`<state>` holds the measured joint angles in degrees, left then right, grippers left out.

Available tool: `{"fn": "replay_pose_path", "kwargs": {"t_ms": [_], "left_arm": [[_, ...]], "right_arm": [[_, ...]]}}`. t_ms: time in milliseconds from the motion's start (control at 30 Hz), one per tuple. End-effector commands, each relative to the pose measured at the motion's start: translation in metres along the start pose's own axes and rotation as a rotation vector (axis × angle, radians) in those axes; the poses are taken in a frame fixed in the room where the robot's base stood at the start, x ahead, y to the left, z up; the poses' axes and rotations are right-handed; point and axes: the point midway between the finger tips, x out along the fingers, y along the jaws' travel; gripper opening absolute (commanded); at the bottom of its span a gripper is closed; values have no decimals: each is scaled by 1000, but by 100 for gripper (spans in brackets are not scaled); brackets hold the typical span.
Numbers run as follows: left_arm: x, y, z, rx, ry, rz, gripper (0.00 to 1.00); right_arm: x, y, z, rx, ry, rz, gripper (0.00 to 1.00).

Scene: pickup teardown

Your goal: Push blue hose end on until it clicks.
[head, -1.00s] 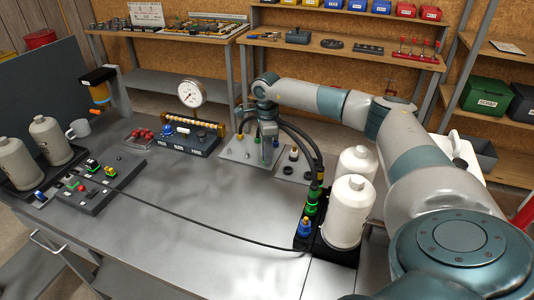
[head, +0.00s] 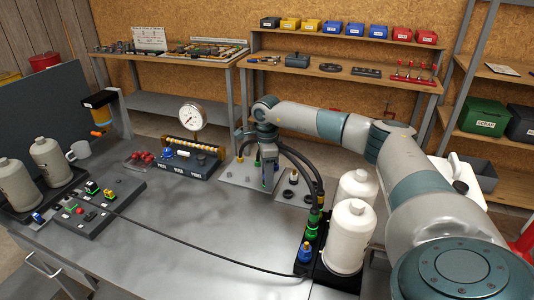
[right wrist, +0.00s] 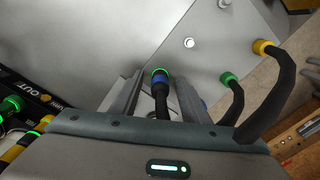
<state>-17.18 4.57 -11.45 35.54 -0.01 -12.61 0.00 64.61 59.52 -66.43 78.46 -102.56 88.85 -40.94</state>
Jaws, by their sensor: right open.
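The blue hose end (right wrist: 160,83) is in the right wrist view, with a bright green ring at its tip against the metal plate (right wrist: 120,35). Its black hose runs back between the fingers. My right gripper (right wrist: 160,100) is open, with one finger on each side of the blue end and hose. In the head view my right gripper (head: 269,183) points down at the plate (head: 238,172), and the blue end cannot be made out there. How deeply the blue end sits is not clear. My left gripper is out of view.
A green hose end (right wrist: 228,77) and a yellow one (right wrist: 264,47) sit close beside the gripper. A gauge (head: 192,117) rises behind a block of fittings (head: 187,160). White canisters (head: 348,237) stand right. The bench middle (head: 190,215) is clear apart from a thin cable.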

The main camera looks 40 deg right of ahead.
Motion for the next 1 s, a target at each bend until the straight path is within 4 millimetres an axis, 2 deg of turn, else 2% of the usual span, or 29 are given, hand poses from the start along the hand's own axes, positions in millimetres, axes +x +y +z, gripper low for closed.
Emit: {"fn": "replay_pose_path", "kwargs": {"t_ms": [167,367,400,500,600,800,1000], "left_arm": [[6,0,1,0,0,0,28],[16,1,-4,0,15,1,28],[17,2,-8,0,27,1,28],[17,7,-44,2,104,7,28],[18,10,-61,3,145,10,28],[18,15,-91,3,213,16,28],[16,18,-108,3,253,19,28]], "right_arm": [[-16,-1,0,0,-2,-2,42],[-49,-1,1,-1,-4,-5,42],[-57,-1,0,-1,-3,-4,42],[-78,-1,1,0,-4,-5,42],[-99,-1,1,0,-4,-4,42],[-137,-1,0,0,-3,-4,42],[-161,0,0,1,-1,-2,42]]}}
